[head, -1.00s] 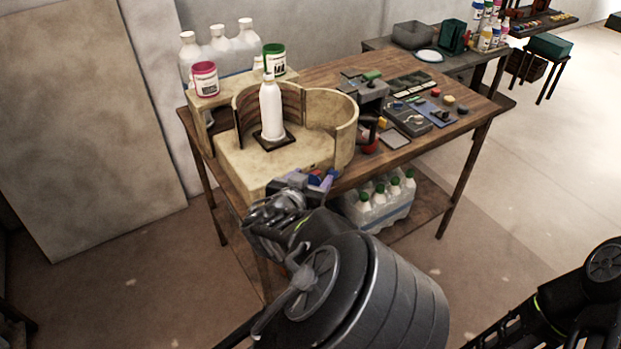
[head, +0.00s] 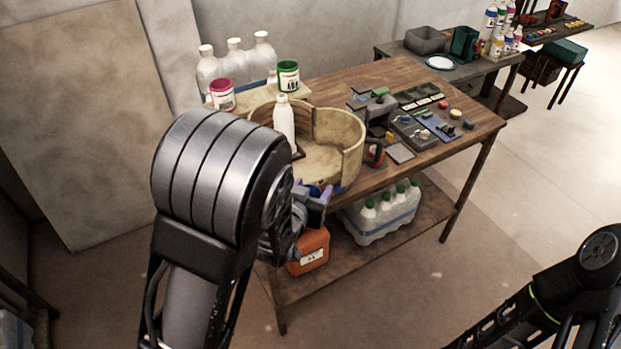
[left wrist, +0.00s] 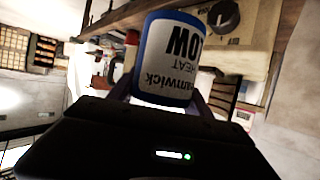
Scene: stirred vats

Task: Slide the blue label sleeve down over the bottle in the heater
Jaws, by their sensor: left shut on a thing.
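The white bottle (head: 284,122) stands upright in the heater (head: 345,143), a cream housing with curved walls. My left arm hides the heater's left and front part in the head view. The blue label sleeve (left wrist: 168,60) fills the middle of the left wrist view; it is a short tube with blue edges and a white printed face. My left gripper (head: 318,196) is shut on it, low in front of the heater and apart from the bottle. In the head view only a little blue shows between the purple fingers. My right gripper is out of view; only its arm shows.
Pink-labelled (head: 222,95) and green-labelled (head: 288,75) tubs stand behind the heater. A device with a red part (head: 374,152) and control panels are to its right.

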